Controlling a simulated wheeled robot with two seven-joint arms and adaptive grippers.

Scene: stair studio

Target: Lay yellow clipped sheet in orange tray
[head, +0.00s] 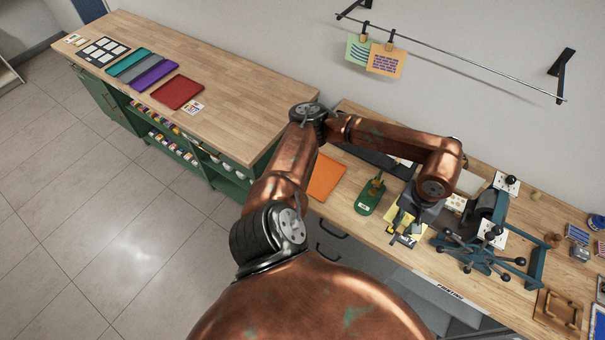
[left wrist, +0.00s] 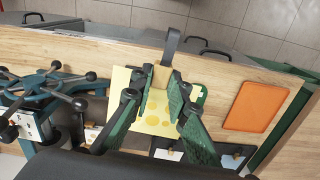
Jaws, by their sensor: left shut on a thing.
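My left gripper (head: 406,226) is over the workbench, and its two green fingers (left wrist: 160,92) fill the middle of the left wrist view. It is shut on the clip (left wrist: 168,58) of the yellow sheet. The yellow sheet (head: 391,219) shows partly beneath the gripper; darker yellow spots show on it in the left wrist view (left wrist: 121,80). I cannot tell whether the sheet touches the bench. The flat orange tray (head: 326,177) lies to the left in the head view, and on the right in the left wrist view (left wrist: 257,107). It looks empty.
A green tool (head: 370,195) stands between tray and gripper. A teal press with several arms (head: 477,250) is close on the right. Green and orange sheets (head: 385,61) hang from a wall rail. A long green bench (head: 225,95) with coloured trays stands at left.

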